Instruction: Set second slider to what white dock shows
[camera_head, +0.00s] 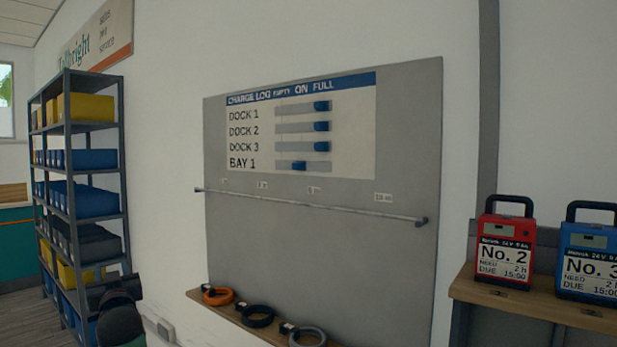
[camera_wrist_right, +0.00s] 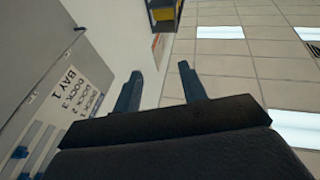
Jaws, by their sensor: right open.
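The charge log card (camera_head: 252,133) on the grey board has rows Dock 1, Dock 2, Dock 3 and Bay 1, with headings Empty, On and Full. The second slider, Dock 2 (camera_head: 321,127), has its blue knob at the right end, under Full. The Dock 1 knob (camera_head: 322,105) and Dock 3 knob (camera_head: 321,147) are also at the right. The Bay 1 knob (camera_head: 299,165) is near the middle. No white dock is seen. My right gripper (camera_head: 112,288) is low at the left, away from the card; its fingers are apart and empty in the wrist view (camera_wrist_right: 160,75). My left gripper is out of view.
A grey rail (camera_head: 310,206) crosses the board below the card. A ledge (camera_head: 245,325) holds cable coils. Red No. 2 (camera_head: 505,245) and blue No. 3 (camera_head: 590,255) battery packs stand on a wooden shelf at right. A bin rack (camera_head: 75,190) stands at left.

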